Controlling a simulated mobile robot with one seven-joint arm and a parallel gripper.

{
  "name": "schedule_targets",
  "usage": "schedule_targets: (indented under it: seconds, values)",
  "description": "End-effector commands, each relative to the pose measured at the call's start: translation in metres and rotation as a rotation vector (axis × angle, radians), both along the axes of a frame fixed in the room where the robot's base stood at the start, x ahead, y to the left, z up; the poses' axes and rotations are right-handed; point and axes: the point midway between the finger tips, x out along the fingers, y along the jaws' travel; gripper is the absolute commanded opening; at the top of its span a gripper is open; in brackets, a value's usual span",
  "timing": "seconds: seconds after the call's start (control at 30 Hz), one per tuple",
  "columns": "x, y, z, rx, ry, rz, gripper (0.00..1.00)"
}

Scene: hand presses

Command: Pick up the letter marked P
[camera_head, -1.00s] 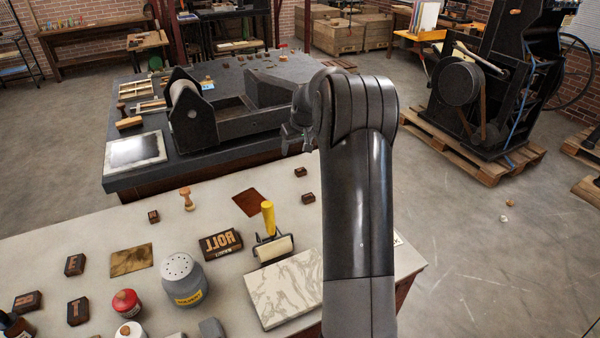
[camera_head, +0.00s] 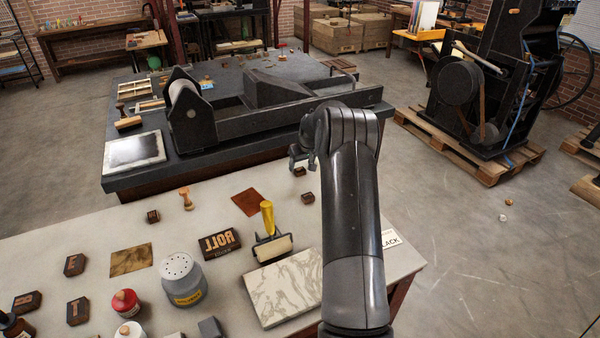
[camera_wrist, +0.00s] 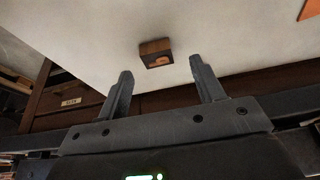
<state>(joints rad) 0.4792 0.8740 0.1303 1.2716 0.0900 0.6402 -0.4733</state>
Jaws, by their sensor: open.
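A small dark wooden block (camera_wrist: 155,52) with a lighter orange mark on its face lies on the pale table in the wrist view; the mark is too small to read as a P. My gripper (camera_wrist: 162,80) is open and empty, its fingers apart on either side below the block in the picture, not touching it. Another small block (camera_head: 308,197) lies close by. I cannot tell which of them the wrist view shows.
A press (camera_head: 280,115) stands on a dark table behind.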

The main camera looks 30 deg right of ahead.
Motion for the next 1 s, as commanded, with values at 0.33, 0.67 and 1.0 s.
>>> schedule_targets:
  seconds: [0.33,0.67,1.0]
  values:
    - [0.014,-0.003,-0.033,0.000,0.000,0.001,0.62]
    - [0.014,-0.003,-0.033,0.000,0.000,0.000,0.53]
    - [0.014,-0.003,-0.033,0.000,0.000,0.000,0.25]
